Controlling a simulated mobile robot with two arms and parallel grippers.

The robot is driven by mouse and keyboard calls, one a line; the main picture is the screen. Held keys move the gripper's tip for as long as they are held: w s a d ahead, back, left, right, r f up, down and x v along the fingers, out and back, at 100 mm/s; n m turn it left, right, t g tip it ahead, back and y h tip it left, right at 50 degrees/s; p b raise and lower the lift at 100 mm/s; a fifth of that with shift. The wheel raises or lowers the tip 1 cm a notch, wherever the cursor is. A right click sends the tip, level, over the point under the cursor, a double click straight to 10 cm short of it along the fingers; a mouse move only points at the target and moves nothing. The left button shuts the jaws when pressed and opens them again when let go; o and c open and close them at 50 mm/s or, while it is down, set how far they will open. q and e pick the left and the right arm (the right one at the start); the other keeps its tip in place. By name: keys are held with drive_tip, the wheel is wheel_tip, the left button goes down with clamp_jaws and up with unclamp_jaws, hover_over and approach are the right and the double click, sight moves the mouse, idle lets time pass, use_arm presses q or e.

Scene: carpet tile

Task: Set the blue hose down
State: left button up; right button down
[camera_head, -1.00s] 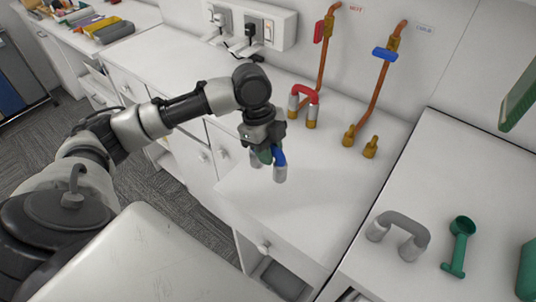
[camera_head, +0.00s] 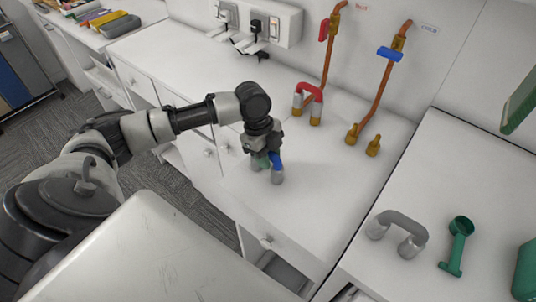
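The blue hose (camera_head: 275,162) is a short curved piece with grey ends. It is upright in my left gripper (camera_head: 264,158), low over the white counter (camera_head: 330,195) near its front edge. Its visible grey end looks at or very near the counter top; I cannot tell whether it touches. The gripper fingers are around the hose and partly hide it, and the gripper looks shut on it. My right gripper is not in view.
A red hose (camera_head: 309,95) stands at the back by the copper pipes. A blue-handled copper pipe (camera_head: 378,95) and brass stubs (camera_head: 372,146) are right of it. A grey hose (camera_head: 402,225) and a green tool (camera_head: 459,245) lie on the right counter. The counter right of the gripper is clear.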

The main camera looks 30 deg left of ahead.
use_arm(q)
drive_tip(key=o, duration=0.3)
drive_tip(key=b+v, duration=0.2)
drive_tip(key=v, duration=1)
drive_tip(key=shift+r, duration=0.2)
drive_tip(key=shift+f, duration=0.1)
